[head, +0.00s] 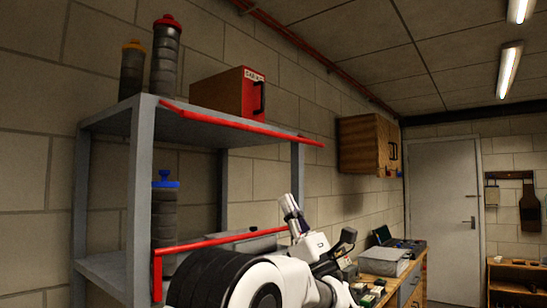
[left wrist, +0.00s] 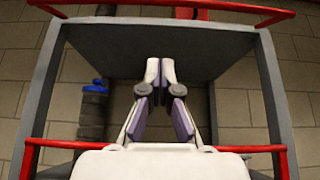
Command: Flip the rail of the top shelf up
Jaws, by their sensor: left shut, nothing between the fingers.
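The grey shelf rack (head: 142,170) stands at the left in the head view. The red rail of the top shelf (head: 240,125) runs along that shelf's front edge. It also crosses the top of the left wrist view (left wrist: 245,7), its ends reaching out past the posts. A second red rail (head: 220,241) stands raised on its end bracket at the lower shelf. My left gripper (head: 291,212) points up near the right front post, below the top rail. In the left wrist view its fingers (left wrist: 160,72) are together and empty, in front of the top shelf's underside. My right gripper is out of view.
Bottles (head: 166,58) and a red-fronted wooden box (head: 228,93) stand on the top shelf. A blue-capped bottle (head: 165,215) stands on the lower shelf. A wooden wall cabinet (head: 366,144) and a workbench (head: 385,283) lie to the right.

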